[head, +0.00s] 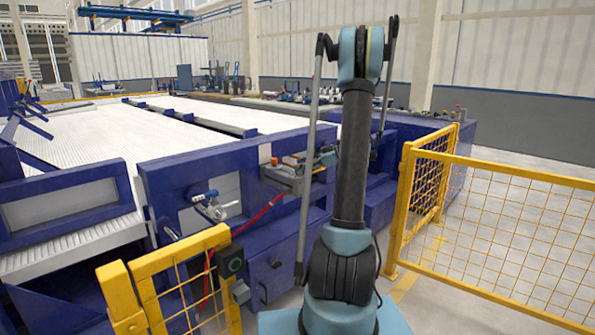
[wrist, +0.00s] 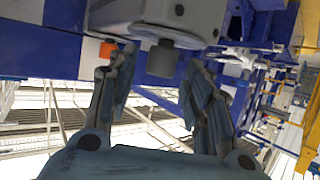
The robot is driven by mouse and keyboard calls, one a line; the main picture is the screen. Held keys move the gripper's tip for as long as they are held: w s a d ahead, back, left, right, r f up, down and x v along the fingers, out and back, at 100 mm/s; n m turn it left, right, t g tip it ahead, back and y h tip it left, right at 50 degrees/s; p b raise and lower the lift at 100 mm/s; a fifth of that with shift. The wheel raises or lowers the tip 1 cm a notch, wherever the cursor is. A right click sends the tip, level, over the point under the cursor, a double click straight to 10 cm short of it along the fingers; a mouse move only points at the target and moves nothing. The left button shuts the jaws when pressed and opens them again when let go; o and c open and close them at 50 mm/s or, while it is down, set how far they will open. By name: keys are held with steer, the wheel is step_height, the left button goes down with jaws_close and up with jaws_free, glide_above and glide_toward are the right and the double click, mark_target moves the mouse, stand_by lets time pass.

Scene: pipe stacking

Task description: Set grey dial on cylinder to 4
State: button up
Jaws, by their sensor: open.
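In the wrist view, a short grey cylindrical knob (wrist: 161,58), which looks like the grey dial, sticks out from a larger pale grey body (wrist: 180,18). My gripper (wrist: 160,68) is open, with one finger on each side of the knob. A gap shows at both sides, and I cannot tell how far the fingertips reach in depth. No scale or number on the dial is legible. In the head view, a grey unit (head: 284,178), probably the cylinder, sits on the blue machine left of my arm.
A small orange part (wrist: 107,49) is close to the left fingertip. In the head view, a red hose (head: 262,212) hangs below the grey unit, and a metal valve (head: 212,206) is to its left. Yellow fences (head: 500,205) stand on both sides of my arm.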

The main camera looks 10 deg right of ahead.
steer(key=shift+x, duration=1.25)
steer(key=shift+c, duration=0.2)
steer(key=c, duration=1)
steer(key=shift+c, duration=0.2)
steer(key=m+t+h, duration=0.1)
steer(key=m+t, duration=0.1)
steer(key=m+t+h, duration=0.2)
steer(key=m+t, duration=0.1)
steer(key=shift+s+m+h, duration=0.1)
steer(key=shift+m+h, duration=0.2)
steer(key=shift+m+t+h, duration=1.5)
steer(key=shift+m+h, duration=0.6)
